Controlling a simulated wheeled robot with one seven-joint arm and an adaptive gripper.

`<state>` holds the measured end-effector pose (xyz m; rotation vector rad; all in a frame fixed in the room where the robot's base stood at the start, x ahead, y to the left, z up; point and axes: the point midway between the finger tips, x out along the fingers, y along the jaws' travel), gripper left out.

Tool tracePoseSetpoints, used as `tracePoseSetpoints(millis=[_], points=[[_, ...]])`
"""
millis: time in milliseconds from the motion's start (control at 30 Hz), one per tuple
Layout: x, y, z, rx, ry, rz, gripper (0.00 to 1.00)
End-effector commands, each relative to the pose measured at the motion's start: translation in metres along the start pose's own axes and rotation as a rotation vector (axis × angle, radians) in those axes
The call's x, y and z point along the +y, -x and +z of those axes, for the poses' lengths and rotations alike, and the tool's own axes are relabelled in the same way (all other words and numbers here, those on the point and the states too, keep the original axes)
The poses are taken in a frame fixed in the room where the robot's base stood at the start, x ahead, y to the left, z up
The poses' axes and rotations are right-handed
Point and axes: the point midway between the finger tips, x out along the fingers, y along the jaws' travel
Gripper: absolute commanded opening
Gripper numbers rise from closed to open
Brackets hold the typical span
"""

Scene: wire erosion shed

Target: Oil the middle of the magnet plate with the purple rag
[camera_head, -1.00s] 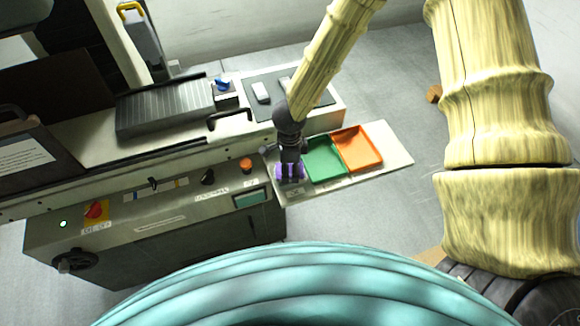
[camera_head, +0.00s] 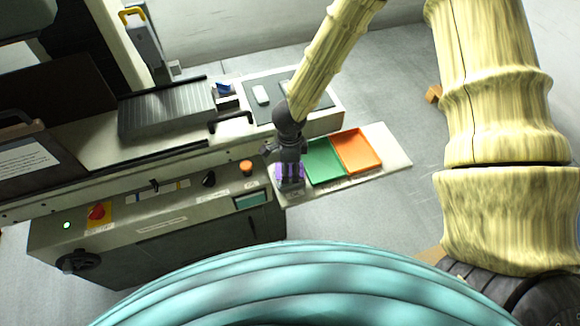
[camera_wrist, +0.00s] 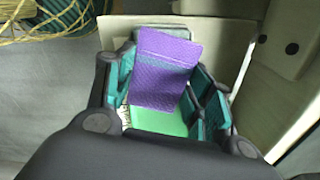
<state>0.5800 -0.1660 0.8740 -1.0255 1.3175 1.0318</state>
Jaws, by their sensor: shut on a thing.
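The magnet plate (camera_head: 165,108) is a grey, finely ribbed block on the machine bed, left of my arm in the head view. My gripper (camera_head: 289,172) is far to its right, low at the front left end of the pale tray board. It is shut on the purple rag (camera_head: 283,170). In the wrist view the rag (camera_wrist: 163,68) stands out between the teal finger pads as a textured purple sheet. The fingers hide part of the rag in the head view. The plate is not in the wrist view.
A green tray (camera_head: 323,162) and an orange tray (camera_head: 357,151) sit on the pale board (camera_head: 396,150) right of my gripper. A black handle (camera_head: 231,120) and a blue-topped block (camera_head: 224,90) stand between gripper and plate. An orange button (camera_head: 246,167) is on the front panel.

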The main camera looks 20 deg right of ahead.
Motion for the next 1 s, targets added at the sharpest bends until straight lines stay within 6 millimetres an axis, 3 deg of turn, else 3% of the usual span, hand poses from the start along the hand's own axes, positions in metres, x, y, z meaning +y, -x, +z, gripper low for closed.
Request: tracePoseSetpoints(millis=[1000], points=[[0.0, 0.056, 0.0, 0.0, -0.001, -0.001, 0.34]])
